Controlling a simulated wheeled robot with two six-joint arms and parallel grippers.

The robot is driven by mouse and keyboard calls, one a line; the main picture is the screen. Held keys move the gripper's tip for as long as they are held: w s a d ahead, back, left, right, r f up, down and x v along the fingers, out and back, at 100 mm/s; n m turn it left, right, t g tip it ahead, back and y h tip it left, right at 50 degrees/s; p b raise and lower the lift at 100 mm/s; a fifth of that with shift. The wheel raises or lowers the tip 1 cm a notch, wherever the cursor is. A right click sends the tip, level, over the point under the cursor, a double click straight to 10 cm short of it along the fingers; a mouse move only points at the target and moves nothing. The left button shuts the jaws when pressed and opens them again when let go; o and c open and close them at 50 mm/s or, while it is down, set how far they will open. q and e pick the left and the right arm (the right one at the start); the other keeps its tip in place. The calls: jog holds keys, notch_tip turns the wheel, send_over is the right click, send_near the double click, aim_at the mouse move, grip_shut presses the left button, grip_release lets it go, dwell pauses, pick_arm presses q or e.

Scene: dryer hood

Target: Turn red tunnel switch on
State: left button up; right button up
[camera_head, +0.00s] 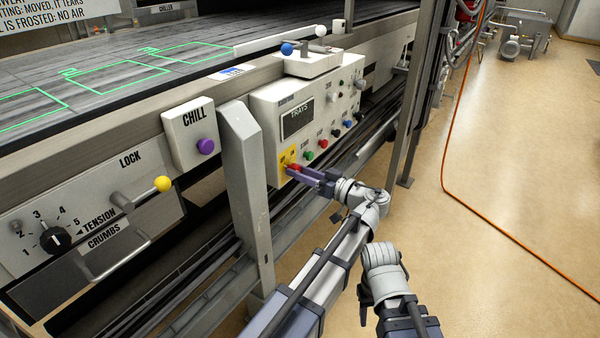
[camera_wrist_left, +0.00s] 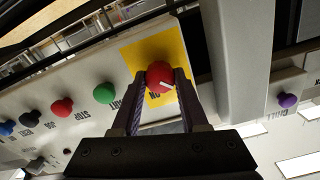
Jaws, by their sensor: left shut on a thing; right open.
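The red switch (camera_head: 293,169) is a round knob on a yellow plate (camera_head: 285,158), at the lower left of the cream control panel (camera_head: 262,112). It also shows in the left wrist view (camera_wrist_left: 159,74), with a white pointer line slanting on its face and the label "ON" below it. My left gripper (camera_head: 303,172) is shut on the red switch; in the left wrist view its fingertips (camera_wrist_left: 160,80) press on both sides of it. My right gripper (camera_head: 365,303) hangs low, away from the panel and empty; its fingers are partly hidden in the head view.
Green (camera_head: 309,156), red (camera_head: 323,145) and other small buttons run rightward along the panel. A grey post (camera_head: 243,180) stands just left of it. The purple CHILL button (camera_head: 206,146) and a yellow-ended lever (camera_head: 162,184) are further left. Open floor lies right.

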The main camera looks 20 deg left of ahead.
pick_arm(q)
grip_shut()
jog(key=shift+m, duration=0.3)
jog(key=shift+f+m, duration=0.1)
jog(key=shift+m, duration=8.5)
jog(key=o, duration=1)
grip_release()
